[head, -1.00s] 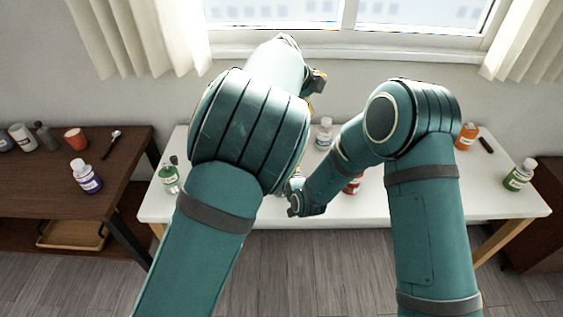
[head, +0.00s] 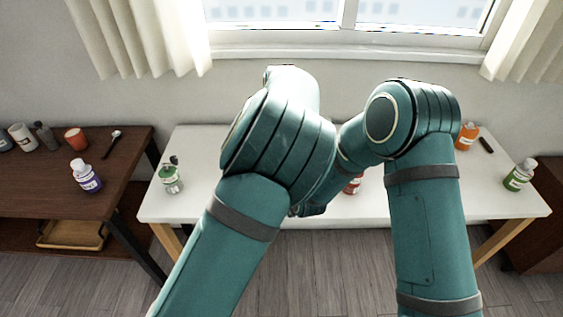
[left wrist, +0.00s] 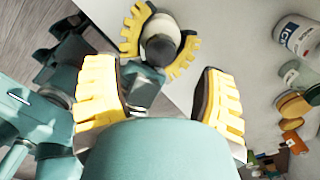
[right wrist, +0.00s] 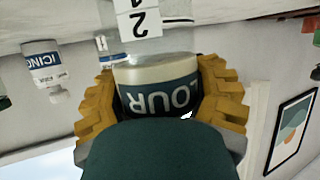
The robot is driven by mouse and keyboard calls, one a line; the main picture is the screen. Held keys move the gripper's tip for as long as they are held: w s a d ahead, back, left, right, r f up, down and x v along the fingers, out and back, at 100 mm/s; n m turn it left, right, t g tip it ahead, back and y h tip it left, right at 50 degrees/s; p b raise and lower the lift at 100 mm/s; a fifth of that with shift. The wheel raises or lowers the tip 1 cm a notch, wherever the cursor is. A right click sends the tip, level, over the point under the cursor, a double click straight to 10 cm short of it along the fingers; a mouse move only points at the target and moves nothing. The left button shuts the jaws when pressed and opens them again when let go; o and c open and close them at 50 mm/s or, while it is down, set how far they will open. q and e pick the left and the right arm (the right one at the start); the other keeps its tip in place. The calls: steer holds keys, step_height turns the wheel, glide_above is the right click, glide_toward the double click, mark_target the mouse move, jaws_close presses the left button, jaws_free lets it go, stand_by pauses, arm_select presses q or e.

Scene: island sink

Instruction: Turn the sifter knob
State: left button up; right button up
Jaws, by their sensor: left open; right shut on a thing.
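My right gripper (right wrist: 160,95) is shut on the sifter (right wrist: 158,85), a clear and cream cylinder with a dark "FLOUR" band and a white label reading 2. In the left wrist view, the right gripper's yellow fingers (left wrist: 160,42) surround the round end of the sifter (left wrist: 160,27), which has a pale rim and a grey rounded part. I cannot tell for certain whether that part is the knob. My left gripper (left wrist: 160,95) is open and empty, its fingers spread, apart from the sifter and facing it. In the head view my arms hide both grippers and the sifter.
The white table (head: 430,205) holds a green bottle (head: 170,178), a red-labelled bottle (head: 353,185), an orange bottle (head: 467,136) and a dark green bottle (head: 520,175). An icing bottle (left wrist: 296,36) stands near the left gripper. A brown table (head: 40,195) is at left.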

arm_select(q)
steer(key=shift+f, duration=2.45)
jaws_close()
